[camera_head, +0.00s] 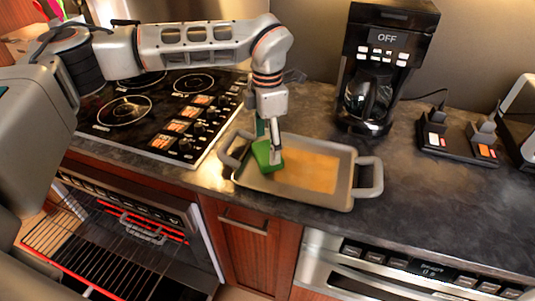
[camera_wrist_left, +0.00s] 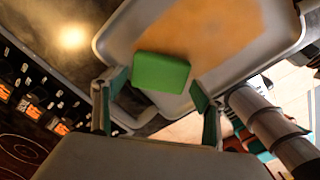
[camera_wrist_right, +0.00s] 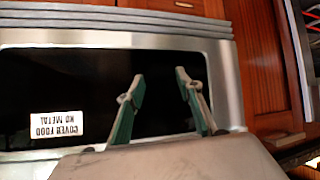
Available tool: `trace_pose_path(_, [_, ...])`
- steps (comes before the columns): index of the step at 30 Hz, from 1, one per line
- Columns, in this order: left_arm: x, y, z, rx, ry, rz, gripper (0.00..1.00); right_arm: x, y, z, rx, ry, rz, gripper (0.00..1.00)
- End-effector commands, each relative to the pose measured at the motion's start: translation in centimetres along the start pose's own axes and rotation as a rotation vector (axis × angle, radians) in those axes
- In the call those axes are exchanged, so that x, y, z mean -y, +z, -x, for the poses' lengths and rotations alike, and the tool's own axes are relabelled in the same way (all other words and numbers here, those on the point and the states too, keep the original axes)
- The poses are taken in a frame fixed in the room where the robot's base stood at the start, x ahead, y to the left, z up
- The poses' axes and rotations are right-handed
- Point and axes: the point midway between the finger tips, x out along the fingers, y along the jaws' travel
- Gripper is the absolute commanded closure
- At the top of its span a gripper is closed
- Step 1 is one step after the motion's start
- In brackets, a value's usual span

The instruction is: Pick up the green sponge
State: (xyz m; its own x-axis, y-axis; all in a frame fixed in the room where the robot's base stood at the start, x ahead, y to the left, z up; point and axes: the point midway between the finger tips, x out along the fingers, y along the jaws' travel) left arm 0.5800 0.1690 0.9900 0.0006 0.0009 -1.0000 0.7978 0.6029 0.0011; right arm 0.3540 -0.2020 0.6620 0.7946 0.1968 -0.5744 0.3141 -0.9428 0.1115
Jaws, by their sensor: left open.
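The green sponge (camera_head: 264,156) lies at the left end of a grey tray (camera_head: 325,199) with an orange-brown stained bottom. My left gripper (camera_head: 270,148) reaches down over the sponge from above. In the left wrist view the sponge (camera_wrist_left: 161,72) shows between and just beyond the two open fingers (camera_wrist_left: 158,95), with a gap on both sides. My right gripper (camera_wrist_right: 165,95) is open and empty in the right wrist view, in front of a dark glass door with a label. The right gripper does not show in the head view.
The tray has raised handles at both ends. A black stove top (camera_head: 150,110) lies to the left, and a coffee maker (camera_head: 372,100) stands behind the tray. An open oven with a wire rack (camera_head: 110,240) is below left. Bare counter lies right of the tray.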

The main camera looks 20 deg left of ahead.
Motion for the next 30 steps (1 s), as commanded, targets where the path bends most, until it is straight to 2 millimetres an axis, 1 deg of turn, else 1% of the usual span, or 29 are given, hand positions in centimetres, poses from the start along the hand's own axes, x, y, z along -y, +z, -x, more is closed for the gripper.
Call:
trace_pose_path(1, [0.2, -0.1, -0.9, -0.003, -0.005, 0.001, 0.3, -0.1, -0.5, 0.1, -0.004, 0.001, 0.001, 0.65])
trace_pose_path(3, [0.2, -0.1, -1.8, -0.002, -0.004, 0.001, 0.3, -0.2, -0.9, 0.1, -0.011, 0.003, 0.001, 0.65])
trace_pose_path(6, [0.1, -0.1, -2.9, -0.001, -0.003, 0.001, 0.3, -0.4, -1.6, 0.0, -0.022, 0.005, 0.002, 0.65])
trace_pose_path(9, [0.1, 0.0, -3.3, 0.0, -0.003, 0.001, 0.3, -0.5, -1.9, 0.1, -0.028, 0.006, 0.002, 0.65])
trace_pose_path(15, [0.1, 0.0, -3.4, 0.0, -0.002, 0.001, 0.3, -0.5, -2.0, 0.1, -0.029, 0.006, 0.002, 0.65])
trace_pose_path(16, [0.1, 0.0, -3.4, 0.0, -0.002, 0.001, 0.35, -0.5, -2.0, 0.1, -0.029, 0.006, 0.002, 0.65])
trace_pose_path(17, [0.1, 0.0, -3.4, 0.0, -0.002, 0.001, 0.43, -0.5, -1.9, 0.1, -0.029, 0.006, 0.002, 0.65])
trace_pose_path(18, [0.1, 0.0, -3.4, 0.0, -0.002, 0.001, 0.46, -0.5, -1.9, 0.0, -0.028, 0.006, 0.002, 0.65])
trace_pose_path(20, [0.1, 0.0, -3.4, 0.0, -0.002, 0.001, 0.46, -0.4, -1.8, 0.0, -0.026, 0.006, 0.002, 0.65])
trace_pose_path(21, [0.1, 0.0, -3.4, 0.0, -0.002, 0.001, 0.48, -0.4, -1.7, 0.0, -0.025, 0.005, 0.002, 0.65])
trace_pose_path(30, [0.1, 0.0, -3.1, 0.0, -0.001, 0.001, 0.48, -0.4, -1.3, 0.0, -0.018, 0.005, 0.002, 0.65])
